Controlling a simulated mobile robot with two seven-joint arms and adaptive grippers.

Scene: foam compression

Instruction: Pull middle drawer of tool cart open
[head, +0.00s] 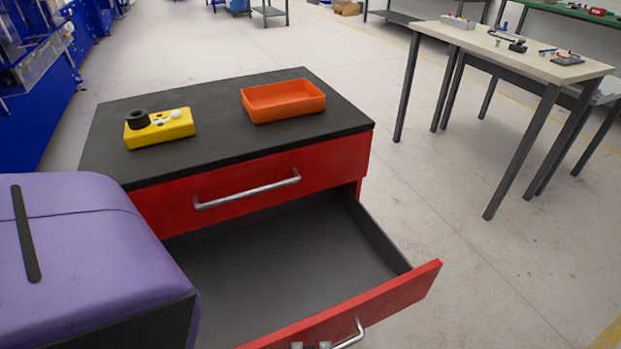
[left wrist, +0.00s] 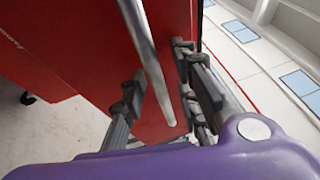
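The red tool cart (head: 250,197) has a black top, and its top drawer is shut. The drawer below it, the middle one (head: 290,252), stands well open and shows an empty dark grey inside. Its silver handle (head: 352,336) is partly cut off by the bottom edge of the head view. Only the tips of my left gripper (head: 311,345) show there, close to this handle. In the left wrist view, the fingers of my left gripper (left wrist: 158,88) are spread on both sides of the handle bar (left wrist: 148,52), with gaps visible. My right gripper is not in view.
On the cart top are an orange tray (head: 283,101) and a yellow block (head: 160,128) with a black ring on it. A light-topped table (head: 500,55) with small parts stands at the right. The floor between table and cart is clear.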

